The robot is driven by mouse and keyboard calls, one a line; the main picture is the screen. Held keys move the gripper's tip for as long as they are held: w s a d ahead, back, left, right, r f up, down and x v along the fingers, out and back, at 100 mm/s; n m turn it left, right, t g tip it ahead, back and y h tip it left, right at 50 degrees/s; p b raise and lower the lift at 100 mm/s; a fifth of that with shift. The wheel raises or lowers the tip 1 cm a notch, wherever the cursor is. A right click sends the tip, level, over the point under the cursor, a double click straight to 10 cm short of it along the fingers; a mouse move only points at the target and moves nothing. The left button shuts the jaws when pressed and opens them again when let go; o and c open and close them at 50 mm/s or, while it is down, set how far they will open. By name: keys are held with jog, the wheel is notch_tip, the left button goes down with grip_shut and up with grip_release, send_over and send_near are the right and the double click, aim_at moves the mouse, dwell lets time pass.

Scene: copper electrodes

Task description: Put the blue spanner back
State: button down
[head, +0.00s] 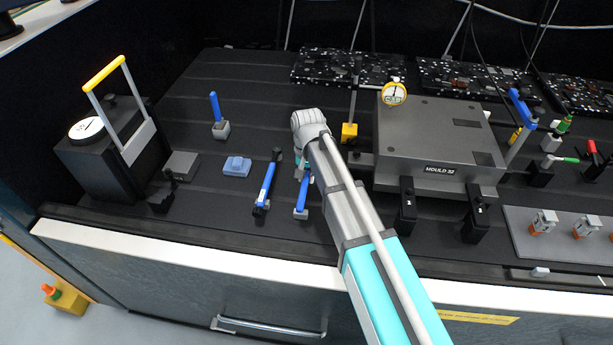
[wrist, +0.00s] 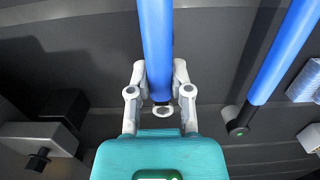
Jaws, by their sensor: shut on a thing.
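My gripper (wrist: 159,92) is shut on a long blue bar, which looks like the blue spanner (wrist: 156,40). In the wrist view the bar runs from the top edge down between the fingers, and its dark lower end shows just past them. In the head view my gripper (head: 303,166) is over the front middle of the bench, partly hidden by my arm. The blue spanner (head: 303,192) shows below it, with a grey end towards the front. Whether it touches the bench, I cannot tell.
A second blue bar with black ends (head: 265,187) lies just left. Further left are a light blue block (head: 237,166), a blue upright handle (head: 215,107) and a black box with a yellow handle (head: 95,160). The grey mould (head: 435,140) stands to the right, with black clamps before it.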

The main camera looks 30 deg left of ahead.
jog(key=shift+f+b, duration=0.95)
jog(key=shift+f, duration=0.05)
jog(key=shift+c, duration=2.3)
grip_release()
jog(key=o, duration=0.5)
jog(key=shift+c, duration=0.2)
jog(key=shift+r, duration=0.1)
jog(key=shift+w+r+p, duration=0.15)
jog(key=shift+r+p, duration=1.3)
jog(key=shift+p, duration=0.05)
jog(key=shift+w+r+p, duration=0.1)
jog(key=shift+r+p, duration=1.35)
jog(key=shift+p, duration=0.05)
